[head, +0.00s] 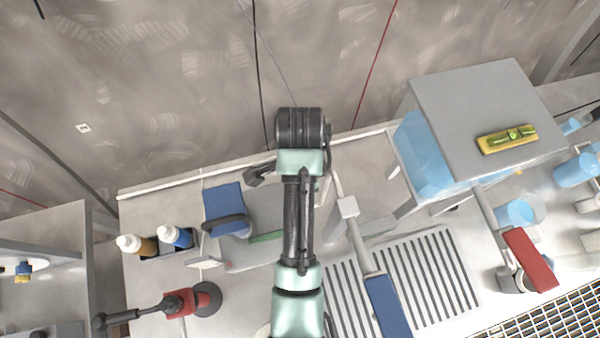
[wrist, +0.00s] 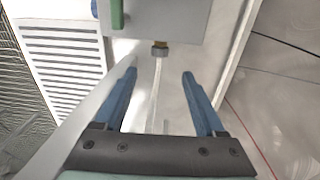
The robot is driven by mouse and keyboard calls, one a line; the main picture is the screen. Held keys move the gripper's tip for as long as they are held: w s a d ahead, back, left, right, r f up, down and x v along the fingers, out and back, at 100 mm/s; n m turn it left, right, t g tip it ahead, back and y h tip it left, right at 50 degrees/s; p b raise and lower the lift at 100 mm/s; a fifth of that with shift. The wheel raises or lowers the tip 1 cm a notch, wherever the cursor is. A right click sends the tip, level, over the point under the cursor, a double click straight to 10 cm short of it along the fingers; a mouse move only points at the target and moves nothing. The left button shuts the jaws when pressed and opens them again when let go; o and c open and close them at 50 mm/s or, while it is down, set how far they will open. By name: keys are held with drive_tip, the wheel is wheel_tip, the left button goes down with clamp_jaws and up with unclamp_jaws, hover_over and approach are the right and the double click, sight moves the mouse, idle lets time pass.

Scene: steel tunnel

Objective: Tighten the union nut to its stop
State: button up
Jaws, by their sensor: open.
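In the wrist view the union nut (wrist: 159,49) is a small grey ring with a brass-coloured part just above it, at the lower face of a pale box (wrist: 185,20). A thin pale tube (wrist: 155,95) runs from below the nut toward my gripper. My gripper (wrist: 159,75) is open, its two blue fingers apart. The fingertips stop short of the nut, one to each side of its line, with nothing gripped. In the head view my arm hides the gripper's fingers, and I cannot make out the nut there.
A green handle (wrist: 117,14) is on the pale box beside the nut. In the head view a slotted grate (head: 430,270), a blue-handled lever (head: 387,305) and a grey cabinet (head: 480,110) stand right. Bottles (head: 176,236), a blue block (head: 224,205) and a red grinder (head: 185,301) are left.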

drive_tip(key=f, duration=1.1)
drive_tip(key=shift+s+f, duration=0.2)
drive_tip(key=shift+s, duration=0.2)
clamp_jaws()
